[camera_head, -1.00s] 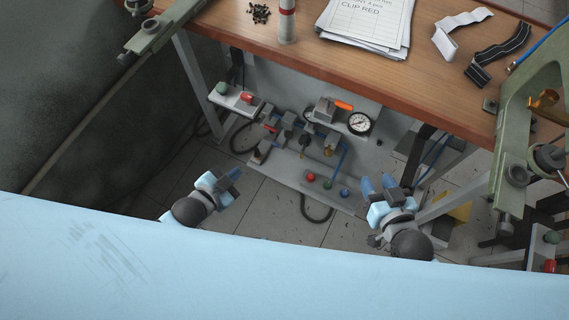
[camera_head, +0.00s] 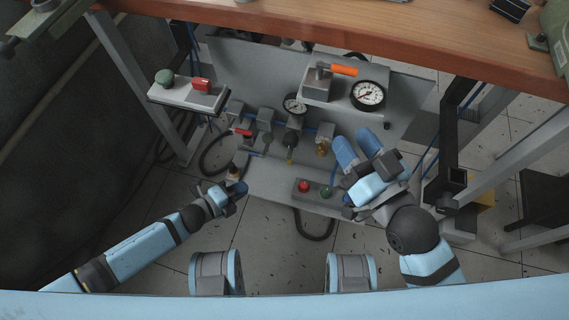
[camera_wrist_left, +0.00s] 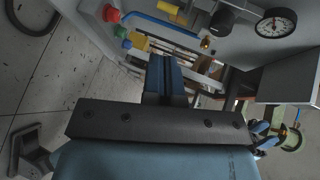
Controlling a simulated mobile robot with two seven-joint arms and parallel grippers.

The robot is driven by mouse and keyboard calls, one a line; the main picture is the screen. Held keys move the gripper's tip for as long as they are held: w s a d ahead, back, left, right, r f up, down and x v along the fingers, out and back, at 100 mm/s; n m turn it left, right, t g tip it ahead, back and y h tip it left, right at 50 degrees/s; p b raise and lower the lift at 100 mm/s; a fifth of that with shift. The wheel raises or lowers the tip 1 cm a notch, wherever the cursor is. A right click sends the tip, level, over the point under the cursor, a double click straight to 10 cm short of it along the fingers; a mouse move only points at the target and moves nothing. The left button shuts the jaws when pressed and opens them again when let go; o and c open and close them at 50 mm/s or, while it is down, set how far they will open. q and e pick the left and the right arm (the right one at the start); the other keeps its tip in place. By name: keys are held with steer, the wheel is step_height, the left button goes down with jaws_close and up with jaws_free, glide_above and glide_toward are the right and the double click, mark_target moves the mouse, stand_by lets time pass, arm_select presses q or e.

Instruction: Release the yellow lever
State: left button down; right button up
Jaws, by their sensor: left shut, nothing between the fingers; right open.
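No plainly yellow lever shows in the head view. An orange-handled lever (camera_head: 344,70) sits on a grey block (camera_head: 318,88) at the top of the pneumatic panel, beside a round gauge (camera_head: 369,95). A smaller red lever (camera_head: 243,132) is on the valve row at the left. My left gripper (camera_head: 241,187) is shut and empty at the panel's lower left edge, apart from both levers. Its closed blue fingers show in the left wrist view (camera_wrist_left: 166,76). My right gripper (camera_head: 356,138) is open and empty at the panel's right, below the gauge.
A side shelf (camera_head: 187,97) holds a green knob and a red part. The wooden bench top (camera_head: 400,30) overhangs the panel; hoses hang below.

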arm_select(q)
steer(key=shift+w+d+f+m, duration=0.3)
steer(key=shift+d+f+m, duration=0.1)
steer(key=shift+d, duration=0.15)
arm_select(e)
steer(key=shift+w+r, duration=0.1)
steer(key=shift+r, duration=0.05)
arm_select(q)
steer(key=r+b+x, duration=0.1)
steer(key=b+x, duration=0.4)
steer(key=x, duration=0.8)
steer(key=shift+w+d, duration=0.35)
steer(key=shift+d, duration=0.1)
arm_select(e)
steer(key=shift+a+f+n+g+y, duration=0.15)
steer(key=shift+a+f+y, duration=0.15)
steer(key=shift+f, duration=0.45)
steer(key=shift+a+f+n+g+y, duration=0.2)
steer(key=shift+a+f, duration=0.1)
steer(key=shift+f, duration=0.4)
